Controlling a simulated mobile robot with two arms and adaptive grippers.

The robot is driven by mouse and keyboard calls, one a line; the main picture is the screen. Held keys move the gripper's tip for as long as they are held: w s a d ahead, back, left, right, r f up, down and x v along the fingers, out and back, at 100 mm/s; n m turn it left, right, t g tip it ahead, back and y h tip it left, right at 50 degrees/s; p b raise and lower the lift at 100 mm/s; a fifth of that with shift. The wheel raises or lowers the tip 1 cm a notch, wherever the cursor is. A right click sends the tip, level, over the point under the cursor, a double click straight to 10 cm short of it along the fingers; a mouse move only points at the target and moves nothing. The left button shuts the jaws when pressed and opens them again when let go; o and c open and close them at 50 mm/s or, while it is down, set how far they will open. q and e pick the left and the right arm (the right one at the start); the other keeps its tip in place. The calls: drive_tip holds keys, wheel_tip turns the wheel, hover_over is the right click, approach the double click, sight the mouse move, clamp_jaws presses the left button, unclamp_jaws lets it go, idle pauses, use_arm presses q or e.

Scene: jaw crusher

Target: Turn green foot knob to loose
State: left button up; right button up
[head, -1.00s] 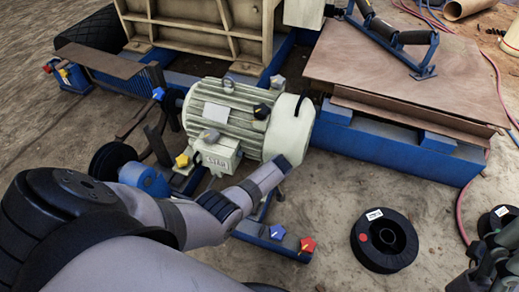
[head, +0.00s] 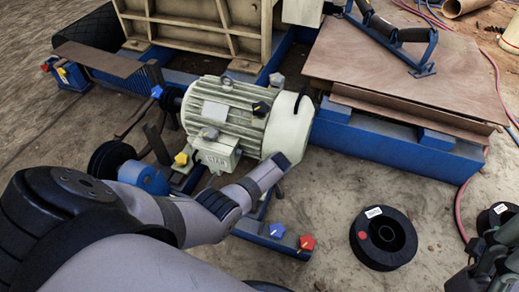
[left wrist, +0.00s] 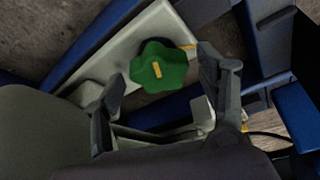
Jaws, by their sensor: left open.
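The green knob (left wrist: 158,68), lobed with a yellow mark on its face, sits on a pale metal foot (left wrist: 122,52) in the left wrist view. My left gripper (left wrist: 160,95) is open, with one finger left of and below the knob and the other to its right. I cannot tell whether either finger touches it. In the head view my left arm reaches to the near side of the pale motor (head: 240,118); its gripper and the green knob are hidden there. Dark parts of my right gripper (head: 488,262) show at the right edge, their opening unclear.
A blue frame (head: 400,150) carries brown plates to the right. A black spool (head: 384,240) lies on the floor at front right.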

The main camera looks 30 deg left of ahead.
use_arm(q)
drive_tip(key=shift+r, duration=0.1)
drive_tip(key=w+v, duration=0.1)
drive_tip(key=v, duration=1)
drive_tip(key=shift+s+d+r, duration=0.2)
drive_tip(key=shift+s+r, duration=0.15)
drive_tip(key=shift+s, duration=0.15)
drive_tip(key=shift+f, duration=0.1)
